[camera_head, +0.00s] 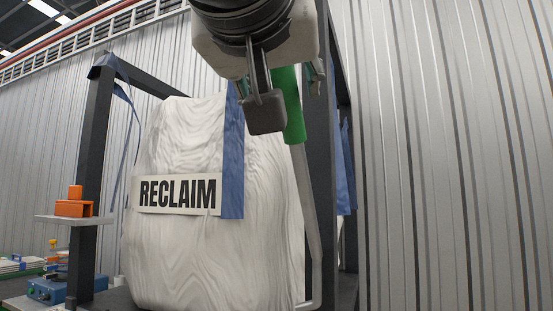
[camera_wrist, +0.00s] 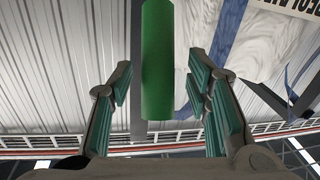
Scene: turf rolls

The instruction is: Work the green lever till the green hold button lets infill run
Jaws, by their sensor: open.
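The green lever grip (camera_head: 290,106) is a thick green cylinder on a pale grey bar, in front of the frame's right post in the head view. My gripper (camera_head: 268,112) is beside it, coming down from the top, and hides part of its upper end. In the wrist view the green grip (camera_wrist: 157,60) stands between my two open fingers, with a gap showing on both sides. Its end reaches partway down between the fingers. I cannot make out a green hold button in either view.
A big white bag labelled RECLAIM (camera_head: 165,245) with blue straps hangs in a dark frame (camera_head: 93,170) behind the lever. An orange block (camera_head: 74,208) sits on a small shelf at left. A blue box (camera_head: 47,290) stands below it. The corrugated wall at right is clear.

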